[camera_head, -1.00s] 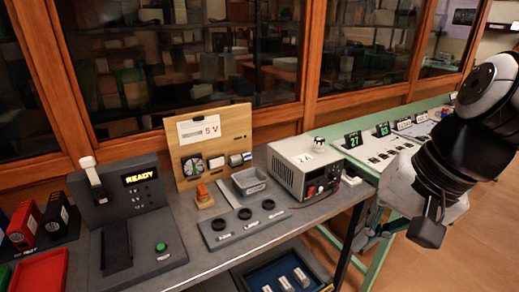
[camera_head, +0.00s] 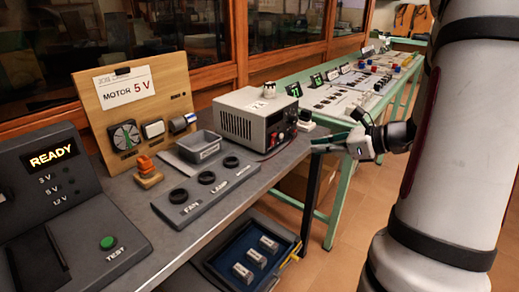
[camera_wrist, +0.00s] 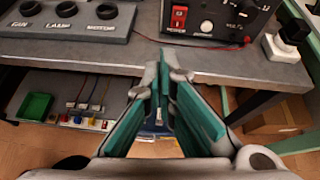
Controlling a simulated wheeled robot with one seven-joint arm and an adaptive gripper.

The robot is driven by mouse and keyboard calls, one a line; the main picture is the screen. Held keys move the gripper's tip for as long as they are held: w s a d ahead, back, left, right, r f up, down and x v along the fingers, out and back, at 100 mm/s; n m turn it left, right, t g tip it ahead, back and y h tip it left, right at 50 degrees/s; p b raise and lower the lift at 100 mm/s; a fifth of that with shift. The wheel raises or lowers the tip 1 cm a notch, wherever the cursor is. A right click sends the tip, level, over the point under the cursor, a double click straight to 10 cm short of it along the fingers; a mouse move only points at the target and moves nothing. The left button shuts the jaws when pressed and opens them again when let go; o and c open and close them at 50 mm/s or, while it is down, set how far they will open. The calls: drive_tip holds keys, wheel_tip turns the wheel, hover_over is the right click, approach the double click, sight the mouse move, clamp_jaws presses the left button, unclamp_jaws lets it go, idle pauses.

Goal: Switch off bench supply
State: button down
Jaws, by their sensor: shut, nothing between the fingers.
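The bench supply (camera_head: 256,115) is a light grey box with a black front panel, standing at the back right of the grey bench. In the wrist view, the lower part of its panel (camera_wrist: 215,18) shows at the top, with a red rocker switch (camera_wrist: 179,16) at the left and a round knob. Whether the switch is on or off I cannot tell. My gripper (camera_head: 316,145) is to the right of the supply, in front of its panel and apart from it. In the wrist view, its green-padded fingers (camera_wrist: 164,76) are shut and empty, pointing towards the bench edge below the switch.
A dark strip with FAN, LAMP and MOTOR sockets (camera_head: 205,192) lies left of the supply. A black and white plug-like block (camera_wrist: 287,40) stands to its right. A green-framed table (camera_head: 340,125) adjoins the bench. A shelf tray (camera_head: 228,262) sits below. Floor is open at right.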

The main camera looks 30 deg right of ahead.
drive_tip(key=shift+w+d+f+m+t+h, duration=0.1)
drive_tip(key=shift+d+f+m+t+h, duration=0.25)
drive_tip(key=shift+d+f+m, duration=0.45)
drive_tip(key=shift+r, duration=0.1)
drive_tip(key=b, duration=0.3)
approach(272, 144)
drive_tip(key=w+f, duration=0.1)
drive_tip(key=w+a+f, duration=0.1)
drive_tip(key=w, duration=0.1)
drive_tip(key=shift+w+f, duration=0.15)
drive_tip(key=shift+f, duration=0.25)
drive_tip(key=shift+w+a+r, duration=0.2)
drive_tip(key=shift+w+r, duration=0.1)
drive_tip(key=shift+w, duration=0.4)
